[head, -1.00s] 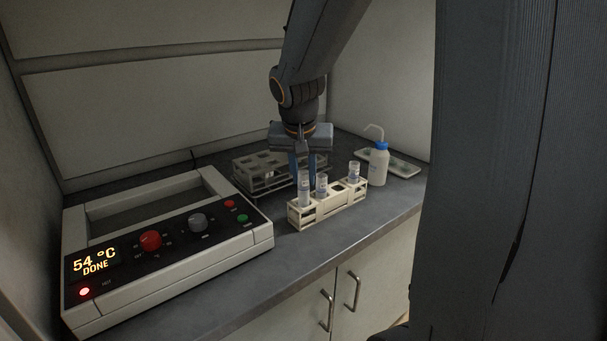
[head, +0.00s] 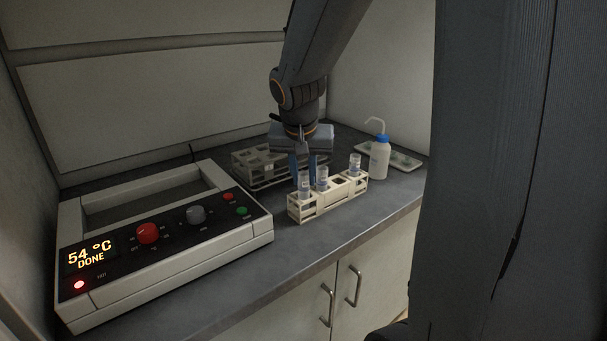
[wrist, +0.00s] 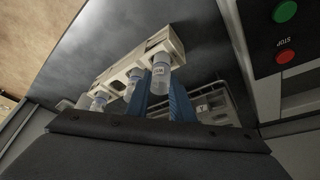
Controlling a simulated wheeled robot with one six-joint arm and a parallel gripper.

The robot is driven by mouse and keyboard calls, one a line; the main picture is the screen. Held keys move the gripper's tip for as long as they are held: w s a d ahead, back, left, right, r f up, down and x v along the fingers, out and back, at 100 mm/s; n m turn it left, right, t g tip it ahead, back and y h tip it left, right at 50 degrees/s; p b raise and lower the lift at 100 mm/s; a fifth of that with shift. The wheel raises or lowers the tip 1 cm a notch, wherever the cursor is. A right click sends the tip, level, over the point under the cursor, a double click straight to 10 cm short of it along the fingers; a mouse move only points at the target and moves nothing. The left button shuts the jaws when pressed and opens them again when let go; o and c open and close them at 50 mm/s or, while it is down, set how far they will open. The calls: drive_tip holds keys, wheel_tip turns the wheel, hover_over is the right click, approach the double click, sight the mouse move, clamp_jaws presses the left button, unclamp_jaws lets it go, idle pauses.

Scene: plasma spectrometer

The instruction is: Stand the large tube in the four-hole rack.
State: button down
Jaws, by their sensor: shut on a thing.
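The pale four-hole rack (head: 331,206) stands near the counter's front edge; it also shows in the wrist view (wrist: 112,73). A clear, pale-labelled tube (head: 304,184) is upright at its left end, between my blue fingers; I take it as the large tube. It also shows in the wrist view (wrist: 161,73). How deep it sits in the hole I cannot tell. My gripper (head: 303,172) points down from above and is shut on this tube. Two other tubes stand in the rack, one beside it (head: 321,179) and one at the right end (head: 355,165).
A grey rack (head: 248,163) stands just behind my gripper. A heater (head: 170,262) reading 54 °C DONE fills the counter's left. A blue-capped wash bottle (head: 379,160) and a pale tray (head: 403,160) stand at the right. The counter in front of the rack is clear.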

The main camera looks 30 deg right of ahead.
drive_tip(key=c, duration=1.5)
unclamp_jaws()
drive_tip(key=shift+o, duration=0.2)
drive_tip(key=shift+r, duration=0.1)
